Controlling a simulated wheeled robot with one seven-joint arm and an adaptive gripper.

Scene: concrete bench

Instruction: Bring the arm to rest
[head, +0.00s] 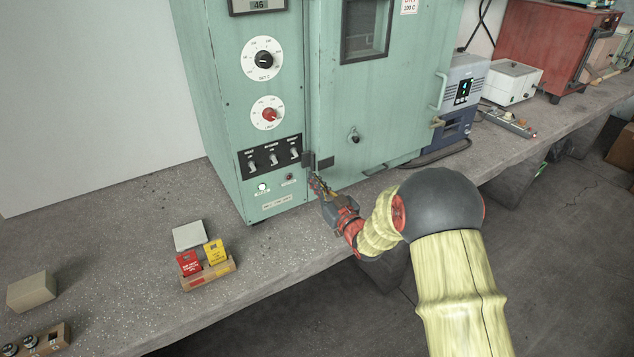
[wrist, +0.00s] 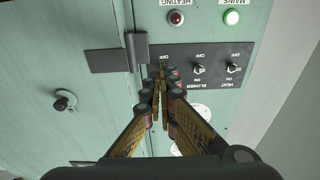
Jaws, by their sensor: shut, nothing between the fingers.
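My gripper (head: 318,184) is at the front of the green oven (head: 225,130), near the seam between its control panel and its door (head: 385,90). In the wrist view my gripper (wrist: 160,80) is shut and empty, its fingertips in front of the edge of the black switch plate (wrist: 215,62). Whether the fingertips touch the panel I cannot tell. My arm reaches in from the lower right in the head view, bent at a dark round joint. A dark hinge or latch piece (wrist: 137,48) sits just left of the fingertips in the wrist view.
The concrete bench (head: 110,255) carries a wooden holder with a red tag (head: 189,264) and a yellow tag (head: 216,252). A pale box (head: 31,291) stands at the left. A blue device (head: 462,95), a white box (head: 512,82) and a red oven (head: 550,45) stand at the right.

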